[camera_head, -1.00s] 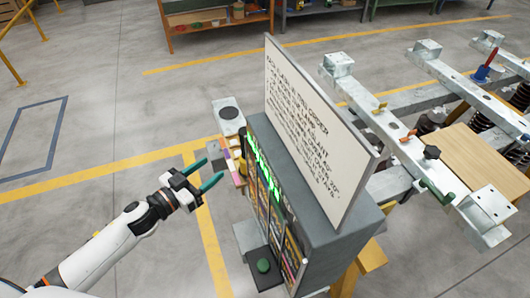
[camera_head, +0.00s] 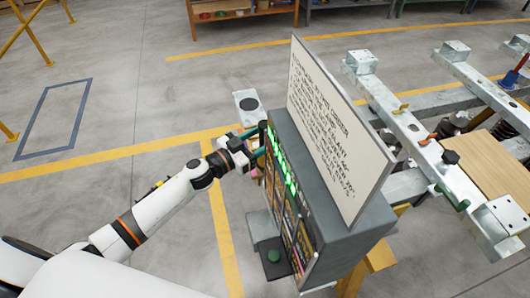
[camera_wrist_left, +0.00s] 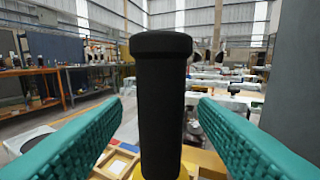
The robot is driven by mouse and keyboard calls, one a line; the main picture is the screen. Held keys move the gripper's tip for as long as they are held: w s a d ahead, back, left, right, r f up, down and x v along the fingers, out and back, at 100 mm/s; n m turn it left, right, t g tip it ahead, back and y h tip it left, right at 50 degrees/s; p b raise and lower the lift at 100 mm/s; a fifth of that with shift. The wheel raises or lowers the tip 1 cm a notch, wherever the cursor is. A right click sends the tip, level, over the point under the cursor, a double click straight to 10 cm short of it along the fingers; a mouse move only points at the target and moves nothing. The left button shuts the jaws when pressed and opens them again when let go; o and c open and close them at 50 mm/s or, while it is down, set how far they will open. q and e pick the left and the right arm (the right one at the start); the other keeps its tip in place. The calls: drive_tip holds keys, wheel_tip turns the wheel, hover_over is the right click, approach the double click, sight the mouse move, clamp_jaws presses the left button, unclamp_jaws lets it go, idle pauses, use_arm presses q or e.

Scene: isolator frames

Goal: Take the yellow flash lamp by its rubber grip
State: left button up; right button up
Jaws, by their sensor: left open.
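In the left wrist view a black ribbed-free cylinder with a wider collar on top, the lamp's rubber grip (camera_wrist_left: 161,105), stands upright in the middle. Yellow (camera_wrist_left: 203,162) shows at its foot, at the bottom of the picture. My left gripper (camera_head: 257,142) is open, with one teal finger on each side of the grip and a narrow gap on both sides. How deep the grip sits between the fingers I cannot tell. My right gripper is not in view.
The grey cabinet (camera_head: 345,240) with green lit text carries a white sign board (camera_head: 335,130). A pale plate with a dark disc (camera_head: 248,103) lies beyond the gripper. A metal frame (camera_head: 400,125) fills the right.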

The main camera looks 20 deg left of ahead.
use_arm(q)
drive_tip(key=shift+x, duration=1)
drive_tip(key=shift+s, duration=0.1)
drive_tip(key=shift+c, duration=0.4)
clamp_jaws()
drive_tip(key=shift+r, duration=0.2)
